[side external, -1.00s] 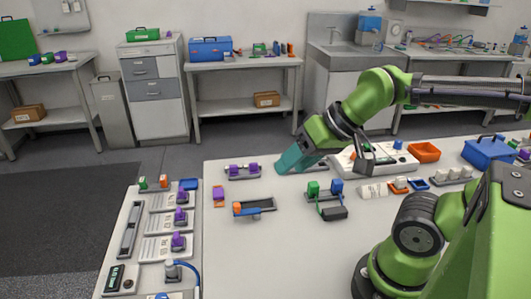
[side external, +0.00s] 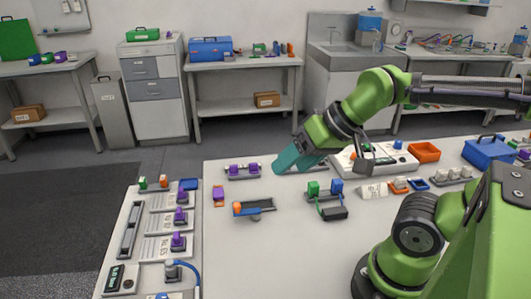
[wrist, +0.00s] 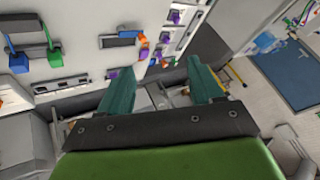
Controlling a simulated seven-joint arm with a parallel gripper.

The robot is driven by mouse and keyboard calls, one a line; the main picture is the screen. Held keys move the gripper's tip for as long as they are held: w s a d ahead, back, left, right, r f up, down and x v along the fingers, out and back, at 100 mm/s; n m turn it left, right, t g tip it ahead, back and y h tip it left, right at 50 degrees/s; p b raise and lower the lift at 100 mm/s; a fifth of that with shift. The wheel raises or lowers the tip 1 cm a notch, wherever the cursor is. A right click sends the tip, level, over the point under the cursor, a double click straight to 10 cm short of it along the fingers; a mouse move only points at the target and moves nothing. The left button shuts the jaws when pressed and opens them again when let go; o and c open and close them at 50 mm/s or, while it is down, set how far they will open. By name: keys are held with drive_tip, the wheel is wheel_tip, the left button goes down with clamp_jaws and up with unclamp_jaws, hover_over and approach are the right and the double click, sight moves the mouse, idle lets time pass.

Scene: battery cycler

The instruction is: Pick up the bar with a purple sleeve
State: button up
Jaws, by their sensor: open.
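A grey rack (side external: 243,176) near the back edge of the table holds a pale bar with purple parts (side external: 234,168) on it. In the wrist view a purple piece (wrist: 112,73) shows beside the left finger; I cannot tell for sure which object it belongs to. My gripper (side external: 283,168) has teal fingers and points down and left, to the right of the rack. In the wrist view my gripper (wrist: 157,66) is open, with a wide gap and nothing held between the fingers. The left finger hides part of the table edge area.
An orange and purple piece (side external: 219,197) and a grey holder with an orange end (side external: 254,207) lie in front. A green and blue fixture (side external: 325,197) stands to the right. Channel modules with purple parts (side external: 180,218) line the left. Clear table lies between.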

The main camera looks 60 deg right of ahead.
drive_tip(key=m+g+h, duration=0.3)
drive_tip(key=m+g, duration=0.2)
drive_tip(key=g, duration=0.1)
hover_over(218, 192)
drive_tip(key=f, duration=1.9)
drive_tip(key=shift+a, duration=0.25)
drive_tip(key=shift+s+d+f, duration=0.1)
drive_tip(key=shift+f, duration=1.2)
drive_tip(key=shift+d+f, duration=0.1)
drive_tip(key=shift+f, duration=1.2)
clamp_jaws()
